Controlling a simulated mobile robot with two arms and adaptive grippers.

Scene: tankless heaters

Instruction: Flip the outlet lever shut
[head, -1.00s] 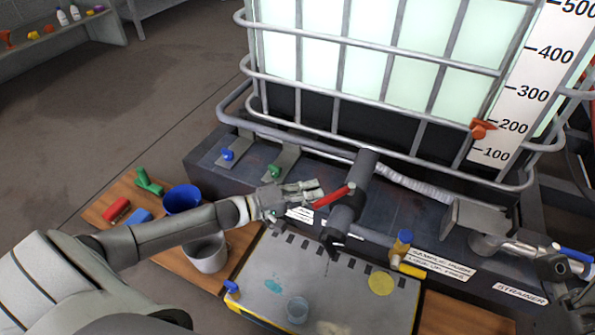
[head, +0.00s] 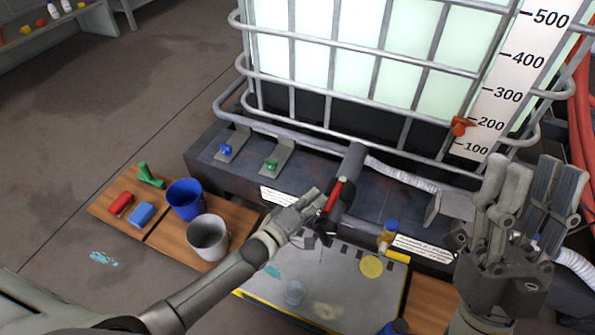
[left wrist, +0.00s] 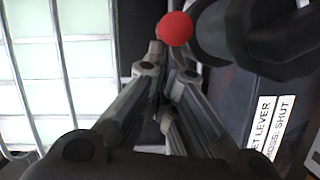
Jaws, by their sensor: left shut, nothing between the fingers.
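The red outlet lever (head: 334,197) sits on the dark outlet pipe (head: 350,172) in front of the caged tank. In the head view it lies steeply, nearly along the pipe. My left gripper (head: 312,203) is shut and empty, its fingertips just left of the lever; I cannot tell whether they touch. In the left wrist view the lever's round red end (left wrist: 174,28) shows just beyond the shut fingertips (left wrist: 165,58). A white label (left wrist: 273,130) there reads partly "ET LEVER" and "OSS, SHUT". My right gripper (head: 535,175) is open and empty at the right.
A grey tray (head: 340,285) with a clear cup lies below the outlet. A blue cup (head: 186,199) and a grey cup (head: 208,238) stand on the wooden board at left. The tank cage (head: 360,65) rises behind.

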